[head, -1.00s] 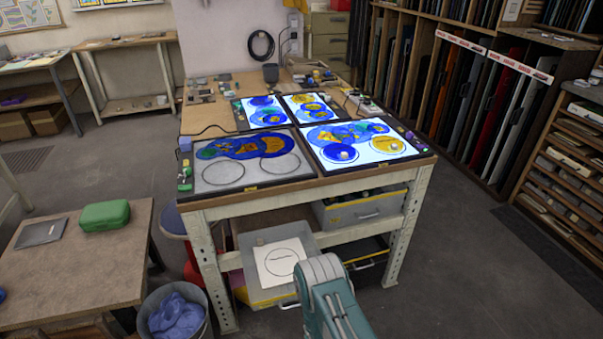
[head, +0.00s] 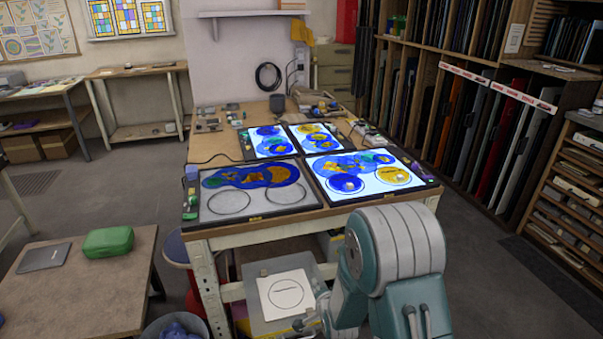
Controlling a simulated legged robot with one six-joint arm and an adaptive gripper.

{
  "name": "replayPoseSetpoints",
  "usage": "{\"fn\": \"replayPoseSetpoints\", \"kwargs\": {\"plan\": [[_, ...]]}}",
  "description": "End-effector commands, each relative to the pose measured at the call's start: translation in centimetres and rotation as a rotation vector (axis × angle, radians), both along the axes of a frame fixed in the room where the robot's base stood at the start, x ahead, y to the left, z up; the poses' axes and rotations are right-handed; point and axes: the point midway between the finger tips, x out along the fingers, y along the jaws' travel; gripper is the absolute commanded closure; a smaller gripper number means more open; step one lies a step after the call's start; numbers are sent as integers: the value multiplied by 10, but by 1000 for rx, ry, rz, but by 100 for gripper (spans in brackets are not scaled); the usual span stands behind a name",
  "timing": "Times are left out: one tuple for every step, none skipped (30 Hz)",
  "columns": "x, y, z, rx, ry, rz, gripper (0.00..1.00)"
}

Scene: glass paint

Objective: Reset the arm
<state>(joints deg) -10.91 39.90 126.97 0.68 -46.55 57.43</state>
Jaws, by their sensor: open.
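My arm rises at the lower right of the head view, its grey and teal joint in front of the worktable's (head: 215,238) front edge. My gripper (head: 309,308) shows in part at the left of the arm, low down, with its fingers apart and nothing seen between them. It is in front of a white square sheet (head: 272,304) with an oval outline, which lies on a grey-and-yellow drawer unit (head: 256,326) under the table. The arm hides part of the gripper.
Lit panels (head: 386,188) with blue and yellow glass painting lie on the table, beside an unlit panel (head: 225,205). A low table with a green case (head: 108,242) stands left. A bin (head: 180,331) is at the bottom. Shelves of sheets (head: 480,130) line the right. Open floor lies between.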

Motion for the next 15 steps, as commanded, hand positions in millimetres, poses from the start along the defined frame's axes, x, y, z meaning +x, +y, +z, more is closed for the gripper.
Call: {"fn": "replayPoseSetpoints", "kwargs": {"plan": [[1,-4,17,-25,4,7,49],[0,-6,25,-43,10,15,49],[-1,-9,36,-66,21,23,49],[-3,-10,44,-82,28,30,49],[-4,-13,52,-100,36,38,49],[-7,-15,62,-122,46,48,49],[-9,-18,70,-140,54,55,49],[-11,-20,77,-156,61,63,49],[-15,-23,88,-178,72,73,49],[-18,-25,95,-194,80,80,49],[-22,-28,102,-211,89,90,49],[-26,-31,112,-232,99,101,49],[-30,-33,119,-248,106,110,49],[-34,-35,126,-265,114,119,49],[-40,-38,135,-286,127,131,49]]}}
